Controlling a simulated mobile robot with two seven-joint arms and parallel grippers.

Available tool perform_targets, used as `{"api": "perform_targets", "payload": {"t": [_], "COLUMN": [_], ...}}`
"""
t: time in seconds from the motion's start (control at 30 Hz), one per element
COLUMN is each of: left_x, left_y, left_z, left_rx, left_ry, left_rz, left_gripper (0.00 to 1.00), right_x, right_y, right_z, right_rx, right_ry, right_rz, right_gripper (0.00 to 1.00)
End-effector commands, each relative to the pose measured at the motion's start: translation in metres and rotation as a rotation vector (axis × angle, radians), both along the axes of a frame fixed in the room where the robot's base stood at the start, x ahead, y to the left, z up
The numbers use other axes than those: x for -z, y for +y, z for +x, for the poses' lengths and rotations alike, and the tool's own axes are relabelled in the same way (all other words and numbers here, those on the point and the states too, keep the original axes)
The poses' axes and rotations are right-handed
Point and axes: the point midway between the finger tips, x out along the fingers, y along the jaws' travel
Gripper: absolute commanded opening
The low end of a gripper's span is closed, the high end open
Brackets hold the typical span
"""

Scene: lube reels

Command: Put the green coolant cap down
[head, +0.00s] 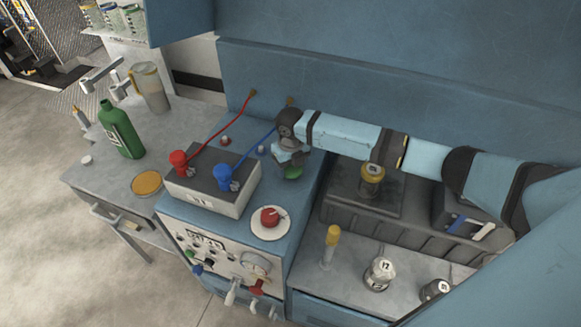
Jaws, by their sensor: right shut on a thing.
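The green coolant cap (292,173) shows just below my right gripper (291,161), which is shut on it. The gripper is over the right rear part of the blue cabinet top, to the right of the battery-like grey box (212,178). I cannot tell whether the cap touches the surface. The jaws are small and partly hidden by the wrist. A green bottle (122,132) stands upright on the grey counter at the left. My left gripper is not in view.
A white dish (270,223) with a red item sits near the cabinet's front. Red and blue cables run behind the box. A clear jug (150,88), an orange-topped round dish (147,183) and a small white cap (87,160) are on the left counter. A yellow-topped tube (330,245) stands lower right.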

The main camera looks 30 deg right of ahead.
Motion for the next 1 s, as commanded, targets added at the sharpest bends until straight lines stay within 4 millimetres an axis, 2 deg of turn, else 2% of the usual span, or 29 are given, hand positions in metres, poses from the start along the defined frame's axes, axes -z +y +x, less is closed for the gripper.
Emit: {"api": "perform_targets", "payload": {"t": [0.1, 0.47, 0.5, 0.57, 0.6, 0.87, 1.0], "left_x": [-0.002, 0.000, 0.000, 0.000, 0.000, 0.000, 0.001], "left_y": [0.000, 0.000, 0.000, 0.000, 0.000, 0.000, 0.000], "left_z": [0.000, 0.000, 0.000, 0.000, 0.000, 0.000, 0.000], "left_rx": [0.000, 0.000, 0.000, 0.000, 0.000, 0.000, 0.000], "left_ry": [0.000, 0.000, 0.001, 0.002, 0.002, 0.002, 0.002], "left_rz": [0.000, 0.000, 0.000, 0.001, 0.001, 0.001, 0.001], "left_gripper": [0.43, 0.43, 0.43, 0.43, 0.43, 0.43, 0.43], "right_x": [0.013, 0.018, 0.017, 0.017, 0.017, 0.015, 0.003], "right_y": [0.000, 0.000, 0.000, 0.000, 0.000, 0.000, 0.000], "right_z": [0.000, 0.000, 0.000, 0.000, 0.000, 0.000, 0.001], "right_rx": [0.002, 0.001, 0.000, 0.000, 0.000, 0.000, 0.000], "right_ry": [0.000, -0.001, -0.001, -0.001, -0.001, -0.001, -0.004], "right_rz": [-0.001, -0.001, -0.001, -0.001, -0.001, -0.001, 0.000], "right_gripper": [0.40, 0.40, 0.75, 0.89, 0.92, 0.92, 0.92]}}
